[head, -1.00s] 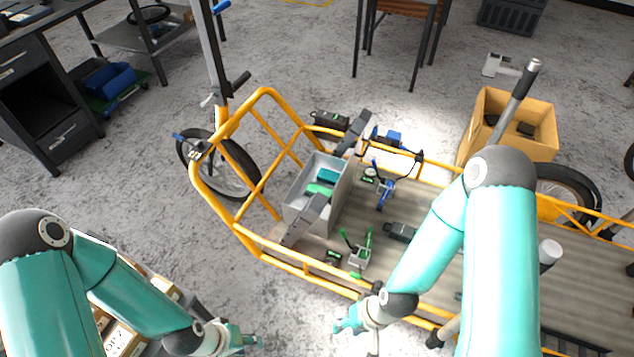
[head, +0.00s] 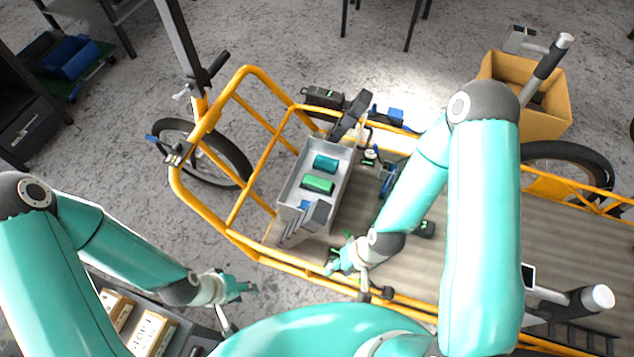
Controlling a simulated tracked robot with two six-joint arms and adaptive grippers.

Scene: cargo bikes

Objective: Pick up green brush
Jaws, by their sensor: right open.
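A grey bin (head: 343,178) stands on the left end of the cargo bed. In it lie a bright green block-shaped item (head: 318,184), which may be the green brush, and a darker teal one (head: 326,163) behind it. My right gripper (head: 338,257) is open over the bed's near edge, just right of and in front of the bin, apart from the green item. It covers the spot of a green-handled tool. My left gripper (head: 246,288) hangs outside the bike frame, away from the bin; its jaws are too small to judge.
The yellow bike rail (head: 240,240) runs around the bed. Dark clamps stand at the bin's ends. A blue-handled tool (head: 388,180) lies right of the bin. A cardboard box (head: 545,122) stands behind the bed. Small boxes (head: 150,335) lie at the lower left.

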